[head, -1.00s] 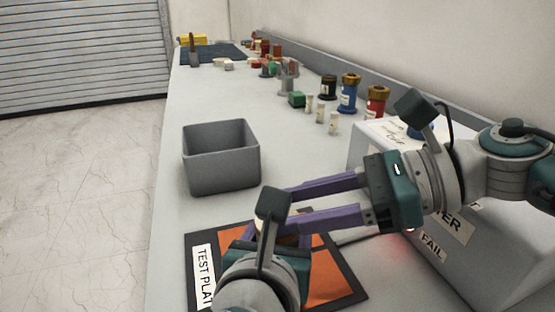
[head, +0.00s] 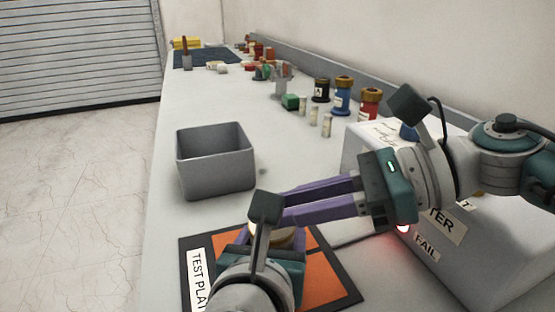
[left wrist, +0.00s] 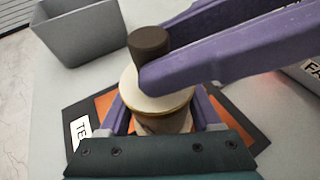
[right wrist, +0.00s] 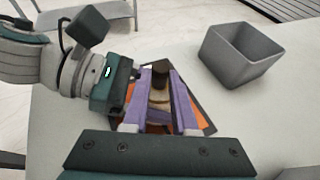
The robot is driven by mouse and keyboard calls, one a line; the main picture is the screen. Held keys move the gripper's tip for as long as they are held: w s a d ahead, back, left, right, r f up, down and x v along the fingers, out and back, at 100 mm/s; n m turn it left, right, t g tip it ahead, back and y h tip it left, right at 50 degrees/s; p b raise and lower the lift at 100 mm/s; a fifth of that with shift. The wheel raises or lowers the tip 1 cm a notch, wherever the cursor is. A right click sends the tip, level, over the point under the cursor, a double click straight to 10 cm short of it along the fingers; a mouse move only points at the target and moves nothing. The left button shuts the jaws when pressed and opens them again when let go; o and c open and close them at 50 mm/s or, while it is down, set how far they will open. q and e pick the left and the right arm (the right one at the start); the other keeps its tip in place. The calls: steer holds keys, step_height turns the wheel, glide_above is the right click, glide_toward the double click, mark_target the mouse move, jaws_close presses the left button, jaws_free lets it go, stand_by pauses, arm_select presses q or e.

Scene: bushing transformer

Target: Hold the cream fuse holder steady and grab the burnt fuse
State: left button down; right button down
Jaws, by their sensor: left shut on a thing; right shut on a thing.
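The cream fuse holder (left wrist: 160,102) is a round body with a gold rim, above the orange test plate. My left gripper (left wrist: 162,118) is shut on its sides; in the head view the holder (head: 280,238) is partly hidden by my left wrist. The burnt fuse (left wrist: 149,41) is a dark brown cylinder sticking up at the top of the holder. My right gripper (right wrist: 161,74) is shut on the fuse (right wrist: 159,69), reaching in from the right in the head view. I cannot tell whether the fuse's lower end is still inside the holder.
An empty grey bin (head: 216,165) stands behind the test plate (head: 335,283). A large grey tester box (head: 440,250) with a red light and FAIL label is at the right. Several small pale fuses (head: 314,116) and coloured bushings (head: 342,97) stand further back. Table beside the bin is clear.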

step_height(320, 180, up, 10)
steer(key=shift+f, duration=0.25)
arm_select(q)
jaws_free()
stand_by(0.3)
